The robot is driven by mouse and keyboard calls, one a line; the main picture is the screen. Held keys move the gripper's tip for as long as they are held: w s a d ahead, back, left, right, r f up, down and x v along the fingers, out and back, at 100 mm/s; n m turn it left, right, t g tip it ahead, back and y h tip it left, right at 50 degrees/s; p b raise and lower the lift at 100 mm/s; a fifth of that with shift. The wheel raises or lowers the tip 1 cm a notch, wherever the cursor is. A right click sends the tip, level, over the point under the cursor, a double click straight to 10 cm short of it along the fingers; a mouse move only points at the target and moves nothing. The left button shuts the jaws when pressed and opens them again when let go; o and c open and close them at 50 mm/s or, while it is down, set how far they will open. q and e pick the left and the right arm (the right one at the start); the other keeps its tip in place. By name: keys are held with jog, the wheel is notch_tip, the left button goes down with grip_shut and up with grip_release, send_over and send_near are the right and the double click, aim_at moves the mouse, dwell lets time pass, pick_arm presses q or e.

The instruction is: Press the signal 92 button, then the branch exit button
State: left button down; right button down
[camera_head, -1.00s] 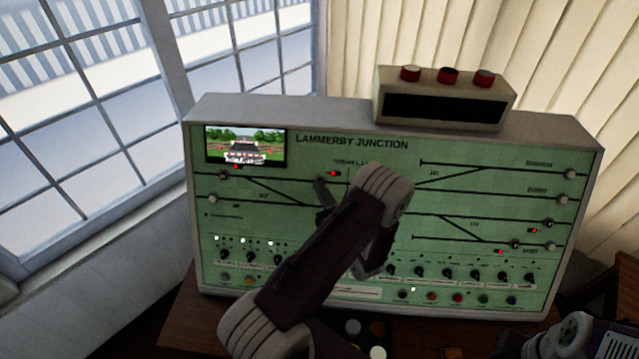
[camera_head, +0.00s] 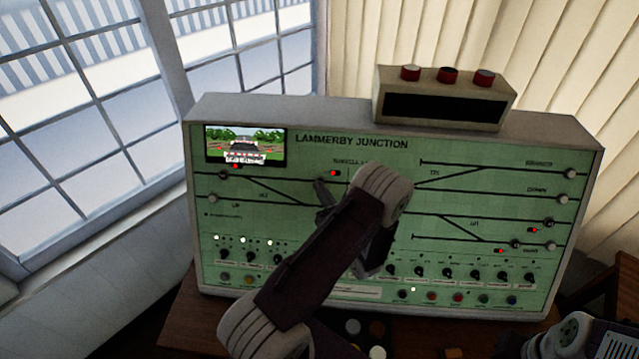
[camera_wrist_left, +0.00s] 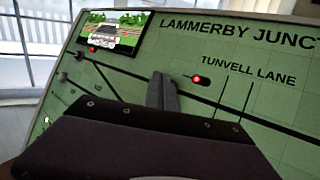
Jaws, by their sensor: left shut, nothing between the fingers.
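The green signal panel (camera_head: 330,235) headed LAMMERBY JUNCTION stands before me. My left gripper (camera_head: 321,190) is shut and empty, its tips at the panel's upper middle, left of the TUNVELL LANE label. In the left wrist view the closed fingers (camera_wrist_left: 162,88) stand close to the panel, beside a red-lit signal mark (camera_wrist_left: 197,79); I cannot tell whether they touch it. A round grey button (camera_head: 570,174) ends the line labelled BRANCH at the upper right. No label reading 92 is legible, so I cannot tell which button is signal 92. My left arm hides the panel's lower middle.
A beige box (camera_head: 445,98) with three red-topped knobs sits on top of the panel. A small screen (camera_head: 245,146) shows a track scene. Rows of switches (camera_head: 447,273) and coloured buttons (camera_head: 458,297) line the lower panel. The upper right panel face is unobstructed.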

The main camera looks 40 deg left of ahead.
pick_arm(q)
jog(key=shift+w+a+f, duration=0.15)
jog(key=shift+w, duration=0.1)
jog(key=shift+w+a+f+b, duration=0.2)
jog(key=shift+w+f+b, duration=0.1)
jog(key=shift+b, duration=0.15)
dwell(0.6)
jog(key=shift+r, duration=0.1)
jog(key=shift+s+d+r+p, duration=0.4)
jog(key=shift+s, duration=0.25)
jog(key=s, duration=0.1)
jog(key=s+d+r+p, duration=0.2)
jog(key=shift+s+d+r, duration=0.1)
jog(key=shift+s+r, duration=0.05)
jog(key=shift+s, duration=0.25)
dwell(2.7)
